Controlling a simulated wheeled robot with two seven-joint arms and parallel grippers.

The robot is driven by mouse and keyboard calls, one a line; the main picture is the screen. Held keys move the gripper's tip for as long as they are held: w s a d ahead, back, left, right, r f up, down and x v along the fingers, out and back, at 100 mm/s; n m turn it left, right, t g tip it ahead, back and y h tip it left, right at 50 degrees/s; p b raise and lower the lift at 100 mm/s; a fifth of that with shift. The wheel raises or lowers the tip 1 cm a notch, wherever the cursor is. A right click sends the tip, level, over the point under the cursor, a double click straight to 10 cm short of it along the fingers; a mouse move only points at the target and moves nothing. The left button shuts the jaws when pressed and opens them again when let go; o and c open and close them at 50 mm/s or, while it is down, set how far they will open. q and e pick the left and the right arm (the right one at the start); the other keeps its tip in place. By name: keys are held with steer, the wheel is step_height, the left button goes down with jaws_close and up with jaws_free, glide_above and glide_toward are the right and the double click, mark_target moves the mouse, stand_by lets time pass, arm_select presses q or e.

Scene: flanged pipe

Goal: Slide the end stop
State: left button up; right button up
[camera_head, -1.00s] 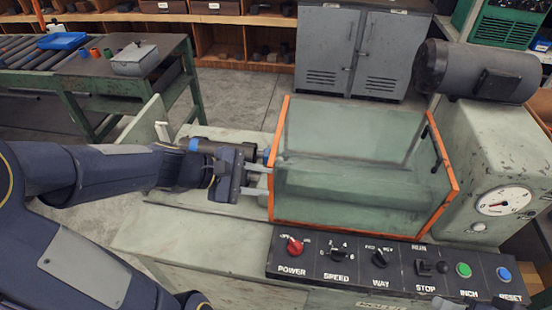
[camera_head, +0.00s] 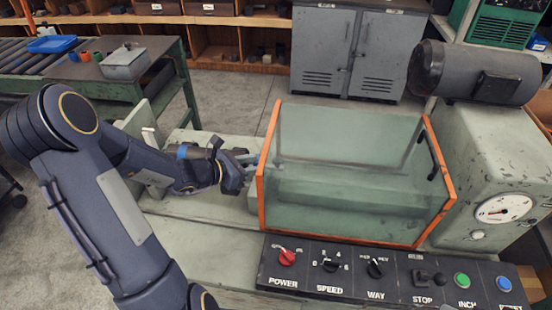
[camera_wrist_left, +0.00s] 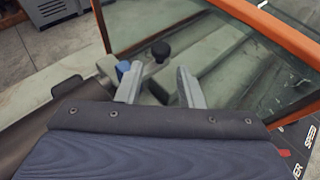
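My left gripper (camera_head: 246,160) is at the left end of the guarded machine, beside the orange-edged glass guard (camera_head: 345,175). In the left wrist view its two fingers (camera_wrist_left: 158,88) are apart, with nothing clearly held. A black round knob (camera_wrist_left: 160,51) on a short stem shows just beyond the fingertips, roughly between them. A small blue piece (camera_wrist_left: 123,70) sits beside the left finger. I cannot tell for certain which part is the end stop. A dark pipe (camera_head: 208,150) lies behind my wrist, partly hidden by it. My right gripper is out of view.
The control panel (camera_head: 390,275) with red, black, green and blue controls runs along the front. A grey motor (camera_head: 475,72) and a dial (camera_head: 503,208) are at the right. A green bench (camera_head: 150,85) stands at the back left.

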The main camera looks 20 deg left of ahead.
arm_select(q)
steer(key=x, duration=0.6)
steer(key=shift+w+d, duration=0.2)
steer(key=shift+w, duration=0.05)
steer(key=shift+f, duration=0.15)
jaws_close()
